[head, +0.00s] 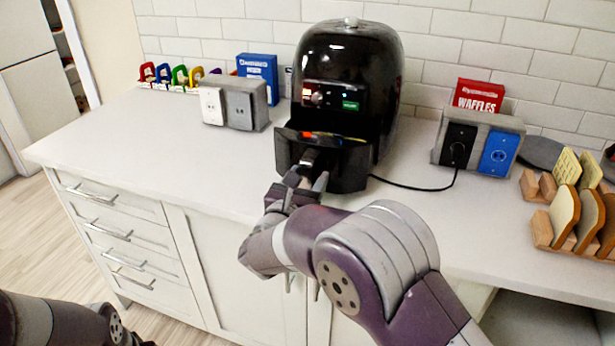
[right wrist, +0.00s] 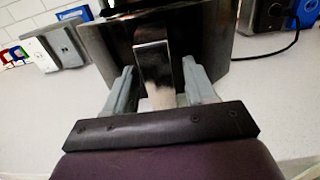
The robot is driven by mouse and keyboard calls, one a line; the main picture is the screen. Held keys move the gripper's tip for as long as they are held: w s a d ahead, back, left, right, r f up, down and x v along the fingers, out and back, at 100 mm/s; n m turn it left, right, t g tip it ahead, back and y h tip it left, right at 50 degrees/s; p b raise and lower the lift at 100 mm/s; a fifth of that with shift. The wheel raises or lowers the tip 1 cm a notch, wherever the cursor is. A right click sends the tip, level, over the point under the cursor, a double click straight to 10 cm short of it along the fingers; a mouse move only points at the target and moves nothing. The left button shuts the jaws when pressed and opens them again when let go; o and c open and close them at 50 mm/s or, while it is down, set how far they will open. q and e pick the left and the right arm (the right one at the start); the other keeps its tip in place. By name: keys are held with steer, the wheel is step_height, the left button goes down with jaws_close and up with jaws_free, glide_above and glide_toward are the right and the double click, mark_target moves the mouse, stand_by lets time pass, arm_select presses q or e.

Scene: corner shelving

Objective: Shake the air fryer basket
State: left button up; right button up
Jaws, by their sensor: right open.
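The black air fryer (head: 345,60) stands on the counter against the tiled wall, its panel lit. Its basket (head: 345,170) is pulled partly out at the front, with orange and other coloured bits showing inside. The basket front (right wrist: 205,45) and its upright handle (right wrist: 155,75) fill the middle of the right wrist view. My right gripper (head: 305,182) is at the handle. In the right wrist view its two grey fingers (right wrist: 160,88) are open, one on each side of the handle, with gaps visible. Part of my left arm shows at the bottom left; its gripper is out of frame.
Grey socket boxes stand left (head: 240,104) and right (head: 478,142) of the fryer. A black cord (head: 412,187) runs from the fryer to the right one. A red waffles box (head: 479,95) and bread racks (head: 570,215) are at the right.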

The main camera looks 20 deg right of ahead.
mark_target(327, 140)
steer(key=shift+w+d, duration=0.1)
steer(key=shift+w, duration=0.05)
jaws_close()
steer(key=b+x, duration=0.3)
steer(key=shift+f, duration=0.3)
steer(key=shift+w+d+r+b, duration=0.15)
steer(key=shift+w+b, duration=0.05)
steer(key=shift+b, duration=0.1)
steer(key=shift+r, duration=0.15)
jaws_free()
